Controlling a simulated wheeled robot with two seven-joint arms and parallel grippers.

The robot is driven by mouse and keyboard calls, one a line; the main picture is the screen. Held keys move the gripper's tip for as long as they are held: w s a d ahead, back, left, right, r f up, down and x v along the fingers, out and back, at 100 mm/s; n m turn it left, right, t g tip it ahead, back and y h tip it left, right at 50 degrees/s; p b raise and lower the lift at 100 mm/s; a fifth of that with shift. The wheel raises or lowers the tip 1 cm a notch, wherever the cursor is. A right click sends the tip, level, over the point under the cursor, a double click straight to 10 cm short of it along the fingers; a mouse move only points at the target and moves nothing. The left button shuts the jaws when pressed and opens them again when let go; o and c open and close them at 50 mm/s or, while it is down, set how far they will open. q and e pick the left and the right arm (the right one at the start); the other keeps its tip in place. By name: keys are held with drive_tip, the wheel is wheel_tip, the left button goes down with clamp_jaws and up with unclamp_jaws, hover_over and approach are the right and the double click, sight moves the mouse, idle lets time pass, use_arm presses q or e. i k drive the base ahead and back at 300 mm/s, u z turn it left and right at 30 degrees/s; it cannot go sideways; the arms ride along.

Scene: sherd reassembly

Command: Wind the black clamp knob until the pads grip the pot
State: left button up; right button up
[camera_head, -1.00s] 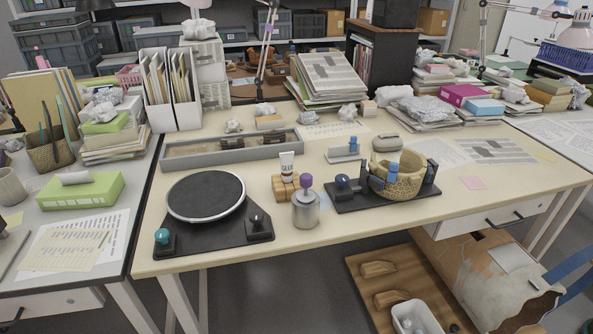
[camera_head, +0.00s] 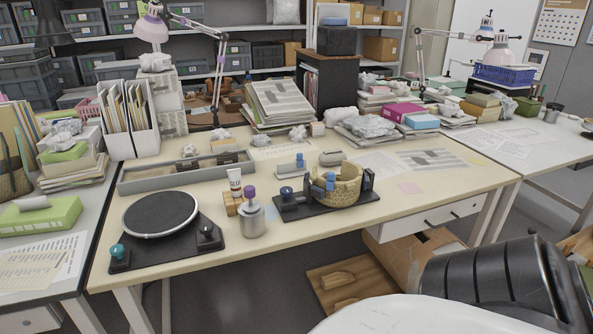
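The tan pot (camera_head: 348,190), with an open, uneven rim, stands on the black clamp base (camera_head: 303,211) on the table. Whether the pads touch the pot is too small to tell. A dark, bluish-black knob (camera_head: 286,191) sits at the left end of this base. Another black knob (camera_head: 208,231) sits on the turntable's base. Neither of my grippers is in view, and nothing touches the clamp or pot.
A grey tray (camera_head: 185,171) lies behind. The table front right of the clamp is mostly clear.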

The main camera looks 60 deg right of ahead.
sight(284, 191)
drive_tip(key=u, duration=0.15)
drive_tip(key=k, duration=0.3)
drive_tip(key=z, duration=1.05)
